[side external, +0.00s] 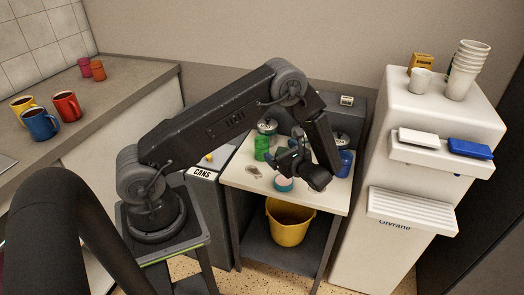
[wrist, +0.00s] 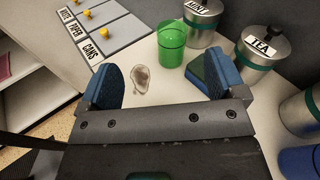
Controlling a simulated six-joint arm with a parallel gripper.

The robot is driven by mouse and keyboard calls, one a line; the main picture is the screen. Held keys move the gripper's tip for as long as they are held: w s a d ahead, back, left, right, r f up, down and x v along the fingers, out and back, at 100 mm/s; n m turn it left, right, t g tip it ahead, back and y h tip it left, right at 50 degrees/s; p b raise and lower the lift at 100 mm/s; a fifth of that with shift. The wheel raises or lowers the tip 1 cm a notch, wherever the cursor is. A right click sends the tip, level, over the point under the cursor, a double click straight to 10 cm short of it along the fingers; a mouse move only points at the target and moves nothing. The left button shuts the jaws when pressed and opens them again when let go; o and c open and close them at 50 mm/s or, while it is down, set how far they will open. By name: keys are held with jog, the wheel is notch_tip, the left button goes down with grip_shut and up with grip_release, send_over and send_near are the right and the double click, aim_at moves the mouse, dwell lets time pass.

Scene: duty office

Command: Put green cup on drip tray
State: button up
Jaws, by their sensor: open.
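The green cup (side external: 262,148) stands upright on the small white table, near its back left. In the wrist view the green cup (wrist: 172,46) is translucent and stands just beyond my fingertips, in front of a metal canister. My gripper (side external: 284,168) is over the table, to the right of the cup. In the wrist view my gripper (wrist: 160,80) is open, its two blue finger pads wide apart with nothing held between them. The drip tray (side external: 412,210) is the white slatted shelf low on the front of the white dispenser at right; it is bare.
Metal canisters labelled MINT (wrist: 201,22) and TEA (wrist: 266,52) stand close behind and right of the cup. A brownish flat patch (wrist: 140,80) lies on the table. The dispenser's upper shelf (side external: 398,151) holds white and blue blocks. A yellow bucket (side external: 290,225) sits below the table.

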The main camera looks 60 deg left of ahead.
aim_at(266, 144)
jog(key=f+m, duration=0.1)
jog(key=f+m+t+y, duration=0.1)
jog(key=f, duration=0.1)
jog(key=a+f, duration=0.1)
jog(key=f, duration=0.1)
jog(key=shift+w+m+t+y, duration=0.3)
jog(key=shift+m+y, duration=0.1)
jog(key=shift+a+f, duration=0.15)
jog(key=shift+f, duration=0.05)
jog(key=a, duration=0.8)
jog(key=shift+a, duration=0.1)
jog(key=shift+s+a, duration=0.2)
jog(key=shift+a, duration=2.45)
jog(key=shift+c, duration=0.4)
jog(key=c, duration=1)
